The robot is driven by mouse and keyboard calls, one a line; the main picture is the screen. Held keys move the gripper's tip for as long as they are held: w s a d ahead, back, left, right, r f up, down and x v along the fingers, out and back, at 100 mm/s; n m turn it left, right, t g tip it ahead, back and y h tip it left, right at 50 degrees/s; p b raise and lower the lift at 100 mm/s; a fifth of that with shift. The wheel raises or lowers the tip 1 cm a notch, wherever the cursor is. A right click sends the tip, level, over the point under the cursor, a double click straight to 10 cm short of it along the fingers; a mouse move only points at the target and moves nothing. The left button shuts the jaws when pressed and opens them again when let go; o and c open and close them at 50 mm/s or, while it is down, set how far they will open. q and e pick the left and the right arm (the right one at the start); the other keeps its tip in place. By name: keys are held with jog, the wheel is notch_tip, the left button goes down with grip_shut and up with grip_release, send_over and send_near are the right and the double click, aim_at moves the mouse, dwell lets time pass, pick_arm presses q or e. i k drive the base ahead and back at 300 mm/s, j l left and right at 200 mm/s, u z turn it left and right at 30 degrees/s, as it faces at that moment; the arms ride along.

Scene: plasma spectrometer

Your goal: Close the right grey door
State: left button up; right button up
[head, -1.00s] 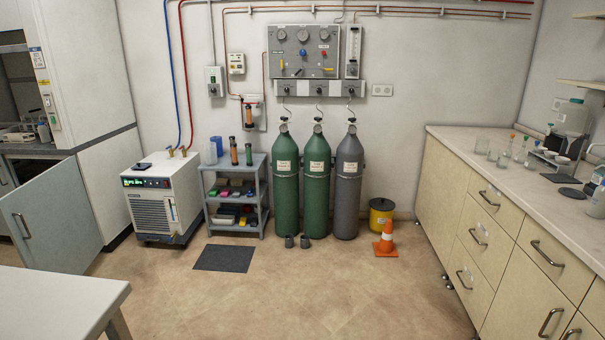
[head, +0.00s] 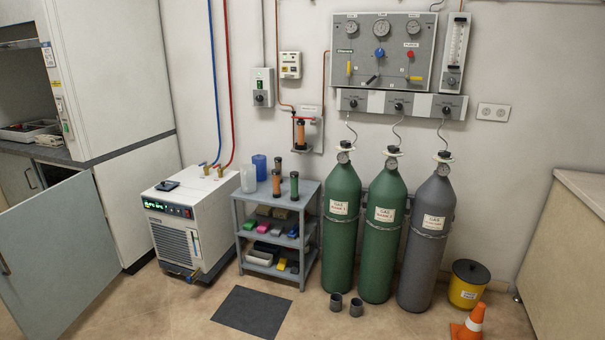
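The grey door (head: 62,255) stands swung open at the lower left of the head view, under the fume hood's dark worktop. Its bar handle (head: 4,263) is at the picture's left edge. Part of the cabinet opening (head: 18,178) shows behind and above the door. A second, closed-looking grey panel with a handle (head: 30,178) shows inside that gap; I cannot tell whether it is another door. Neither of my grippers is in view.
A white chiller (head: 190,222) stands right of the door, then a grey shelf cart (head: 302,200), gas cylinders (head: 384,235), a yellow bin (head: 467,284) and an orange cone (head: 470,325). A dark mat (head: 252,311) lies on the floor. The floor before the chiller is clear.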

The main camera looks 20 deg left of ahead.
aim_at(58, 252)
jog(key=i+u, duration=0.75)
jog(key=i+l+u, duration=0.15)
jog(key=i+u, duration=0.2)
